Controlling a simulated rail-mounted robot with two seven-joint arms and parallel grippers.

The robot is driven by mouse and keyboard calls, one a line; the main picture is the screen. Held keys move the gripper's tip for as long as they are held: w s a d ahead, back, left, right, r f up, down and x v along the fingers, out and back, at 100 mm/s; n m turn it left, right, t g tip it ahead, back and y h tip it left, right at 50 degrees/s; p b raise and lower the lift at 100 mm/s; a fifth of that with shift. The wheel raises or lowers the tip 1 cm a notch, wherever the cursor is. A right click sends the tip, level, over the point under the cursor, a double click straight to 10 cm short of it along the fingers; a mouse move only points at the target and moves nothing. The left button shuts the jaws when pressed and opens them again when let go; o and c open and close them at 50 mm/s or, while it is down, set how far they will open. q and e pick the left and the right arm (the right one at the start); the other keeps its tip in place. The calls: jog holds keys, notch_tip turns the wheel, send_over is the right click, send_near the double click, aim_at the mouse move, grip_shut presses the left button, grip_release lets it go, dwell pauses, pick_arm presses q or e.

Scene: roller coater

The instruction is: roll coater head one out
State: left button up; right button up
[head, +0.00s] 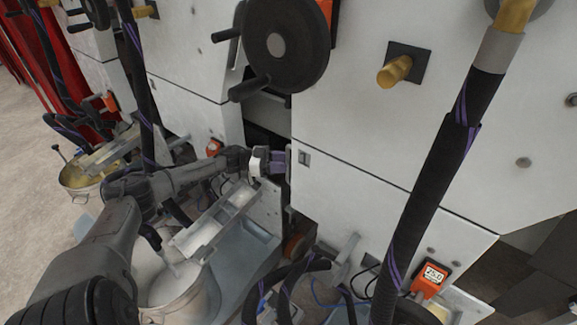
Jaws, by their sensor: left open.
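The coater head shows as a large pale panelled machine body (360,130) with a dark gap along its left edge. A black handwheel (287,45) with two handles sits on its upper left. My left arm reaches in from the lower left. My left gripper (280,163) is open at the dark gap, close to a small latch plate (304,158) on the panel's edge. I cannot tell whether the fingers touch the panel. My right gripper is not in view.
A thick black hose (430,190) hangs in front of the panel on the right. A bucket (172,285) and a metal tray (215,222) stand below my left arm. Another bucket (88,178) stands farther left. An orange-faced box (431,279) is at lower right. Open floor (28,150) lies at far left.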

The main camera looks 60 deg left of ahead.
pick_arm(q)
jog(key=shift+b+x, duration=0.35)
jog(key=shift+x, duration=0.95)
jog(key=shift+c, duration=0.4)
grip_shut()
